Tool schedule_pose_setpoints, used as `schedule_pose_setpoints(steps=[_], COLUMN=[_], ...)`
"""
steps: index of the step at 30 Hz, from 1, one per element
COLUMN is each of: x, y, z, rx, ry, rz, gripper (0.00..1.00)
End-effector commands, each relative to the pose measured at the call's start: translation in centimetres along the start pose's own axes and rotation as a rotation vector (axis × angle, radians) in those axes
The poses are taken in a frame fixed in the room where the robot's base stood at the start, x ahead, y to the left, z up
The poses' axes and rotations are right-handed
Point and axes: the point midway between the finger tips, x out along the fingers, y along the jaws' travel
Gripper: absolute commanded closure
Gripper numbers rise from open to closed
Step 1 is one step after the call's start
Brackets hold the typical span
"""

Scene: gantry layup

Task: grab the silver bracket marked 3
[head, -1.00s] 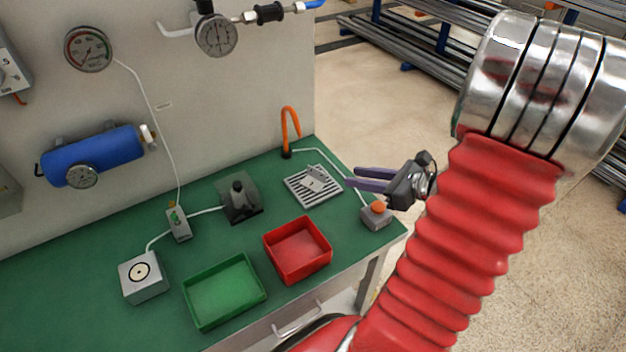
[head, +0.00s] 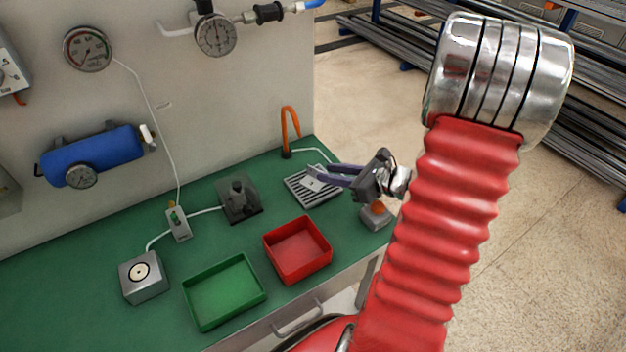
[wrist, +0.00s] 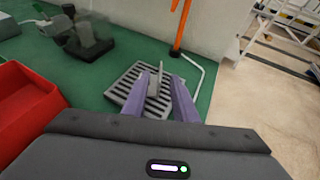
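A silver bracket (wrist: 154,84) stands on a slotted grey plate (wrist: 122,88) on the green bench. In the head view the bracket (head: 318,173) is partly covered by my gripper, and the plate (head: 310,196) shows below it. No number can be read on the bracket. My gripper (head: 325,174) has two purple fingers. In the wrist view the gripper (wrist: 160,82) is open, with a finger to each side of the bracket. Whether the fingers are level with the bracket or still short of it I cannot tell.
A red tray (head: 275,255) and a green tray (head: 190,297) lie at the bench front. A grey box with an orange button (head: 376,216) is at the right corner. An orange hook (head: 284,125) rises behind the plate. A dark fixture (head: 240,207) stands to the left.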

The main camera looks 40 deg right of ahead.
Motion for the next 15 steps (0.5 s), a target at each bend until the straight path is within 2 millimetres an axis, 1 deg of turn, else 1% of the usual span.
schedule_pose_setpoints(steps=[8, 11, 15], x=[0.1, 0.6, 2.2], y=[0.0, 0.0, 0.0], z=[0.0, 0.0, 0.0], rx=[0.0, -0.001, 0.0], ry=[0.0, 0.0, 0.0], rz=[0.0, 0.002, 0.004], gripper=[0.74, 0.74, 0.74])
